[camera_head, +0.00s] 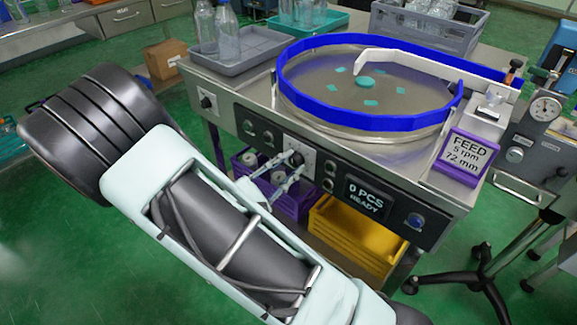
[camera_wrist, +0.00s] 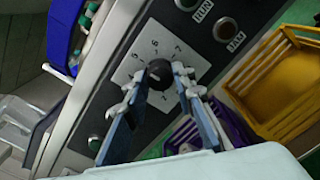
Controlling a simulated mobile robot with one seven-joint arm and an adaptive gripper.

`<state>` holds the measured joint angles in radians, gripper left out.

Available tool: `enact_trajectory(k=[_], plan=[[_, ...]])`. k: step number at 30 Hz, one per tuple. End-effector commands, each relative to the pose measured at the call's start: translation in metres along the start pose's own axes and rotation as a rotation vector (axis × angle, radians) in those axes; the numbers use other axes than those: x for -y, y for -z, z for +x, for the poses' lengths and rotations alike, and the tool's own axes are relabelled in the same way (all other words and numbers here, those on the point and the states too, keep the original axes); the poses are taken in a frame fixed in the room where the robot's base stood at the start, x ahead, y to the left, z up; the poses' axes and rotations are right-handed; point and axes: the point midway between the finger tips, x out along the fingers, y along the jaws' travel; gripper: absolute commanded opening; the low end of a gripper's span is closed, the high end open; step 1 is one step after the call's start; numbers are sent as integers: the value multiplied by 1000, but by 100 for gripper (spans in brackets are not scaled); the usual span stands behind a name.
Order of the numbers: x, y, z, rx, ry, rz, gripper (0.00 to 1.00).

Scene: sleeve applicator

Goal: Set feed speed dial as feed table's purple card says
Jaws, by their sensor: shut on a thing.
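The purple card (camera_head: 462,152) stands at the right end of the feed table (camera_head: 440,197) and reads "FEED 5 rpm 72 mm". The feed speed dial is a black knob (camera_head: 296,158) on a white square plate on the table's front panel. In the wrist view, the knob (camera_wrist: 160,99) sits between my two fingers, and the numbered plate (camera_wrist: 130,70) shows around it. Some numbers are hidden by my fingers, and I cannot tell where the knob points. My gripper (camera_head: 289,170) is shut on the knob; it also shows in the wrist view (camera_wrist: 165,74).
A round blue-rimmed turntable (camera_head: 400,122) holds several teal pieces. A display (camera_head: 367,197) reads "0 PCS READY". Buttons flank the dial, including RUN and JAM labels (camera_wrist: 237,44). Purple and yellow crates (camera_head: 350,238) sit below the panel. A gauge unit (camera_head: 545,108) stands at right.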

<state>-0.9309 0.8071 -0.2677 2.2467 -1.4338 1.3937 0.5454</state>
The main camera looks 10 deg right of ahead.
Motion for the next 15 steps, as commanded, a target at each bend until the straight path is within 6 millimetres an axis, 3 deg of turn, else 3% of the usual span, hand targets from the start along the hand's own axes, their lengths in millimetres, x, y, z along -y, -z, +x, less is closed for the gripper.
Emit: enact_trajectory(k=[8,9,13,15], plan=[[0,0,0,-2,1,0,0],[0,0,0,-2,1,0,25],[0,0,0,-2,1,-1,39],[0,0,0,-1,0,-1,41]])
